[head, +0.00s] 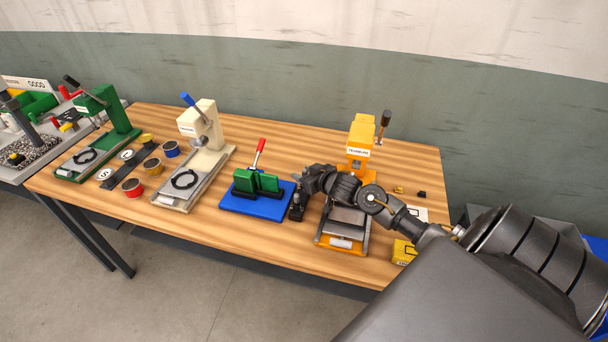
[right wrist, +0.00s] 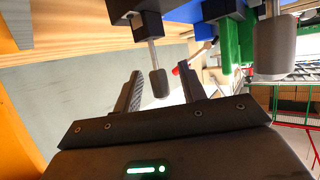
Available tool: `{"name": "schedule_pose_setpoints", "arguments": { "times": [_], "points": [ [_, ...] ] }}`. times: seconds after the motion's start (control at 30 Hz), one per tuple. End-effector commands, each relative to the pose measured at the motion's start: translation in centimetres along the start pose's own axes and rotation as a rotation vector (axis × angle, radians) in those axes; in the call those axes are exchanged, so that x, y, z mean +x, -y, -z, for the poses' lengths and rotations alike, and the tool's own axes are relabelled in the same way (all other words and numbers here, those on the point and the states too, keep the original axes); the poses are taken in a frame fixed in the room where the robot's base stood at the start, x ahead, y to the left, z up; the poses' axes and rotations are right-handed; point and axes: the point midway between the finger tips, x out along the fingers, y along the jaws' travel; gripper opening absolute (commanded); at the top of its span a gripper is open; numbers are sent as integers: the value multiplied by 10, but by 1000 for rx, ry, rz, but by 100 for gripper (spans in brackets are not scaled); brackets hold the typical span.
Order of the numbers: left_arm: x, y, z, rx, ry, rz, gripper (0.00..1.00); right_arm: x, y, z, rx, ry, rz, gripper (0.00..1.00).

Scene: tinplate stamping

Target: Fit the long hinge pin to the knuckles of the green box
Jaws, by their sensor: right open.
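Green blocks (head: 256,182), which look like the green box, stand in a blue fixture (head: 254,206) with a red-handled lever (head: 259,150), mid-table. Green (right wrist: 230,42) also shows in the right wrist view. My right gripper (head: 296,210) is just right of the fixture, low over the table. In the right wrist view its fingers (right wrist: 163,92) are apart. A thin metal rod with a dark grey end (right wrist: 159,84) appears between or beyond them; I cannot tell whether it is held or what it is. I cannot make out the long hinge pin or the knuckles. My left gripper is out of view.
An orange press (head: 360,136) stands behind my right arm. A cream press (head: 200,122) and a green press (head: 105,110) stand to the left, with round tins (head: 132,187) between them. A yellow box (head: 403,252) lies near the front right. Bare wood lies in front of the fixture.

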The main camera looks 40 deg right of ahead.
Motion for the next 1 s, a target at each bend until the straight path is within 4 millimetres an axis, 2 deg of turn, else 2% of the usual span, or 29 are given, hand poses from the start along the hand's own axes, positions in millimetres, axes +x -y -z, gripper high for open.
{"name": "schedule_pose_setpoints", "arguments": {
  "times": [0.13, 0.17, 0.47, 0.8, 1.0],
  "points": [
    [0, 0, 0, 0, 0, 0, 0, 0, 0, -1, 0, 1, 0, 41],
    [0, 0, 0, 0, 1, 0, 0, 0, 0, -1, 0, 1, 0, 38],
    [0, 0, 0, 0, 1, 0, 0, 0, 0, -1, -1, 1, 0, 0],
    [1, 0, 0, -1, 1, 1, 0, -1, 0, 1, -1, 1, 0, 0],
    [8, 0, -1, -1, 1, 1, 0, -7, 0, 16, -2, -2, 0, 0]
  ]
}}
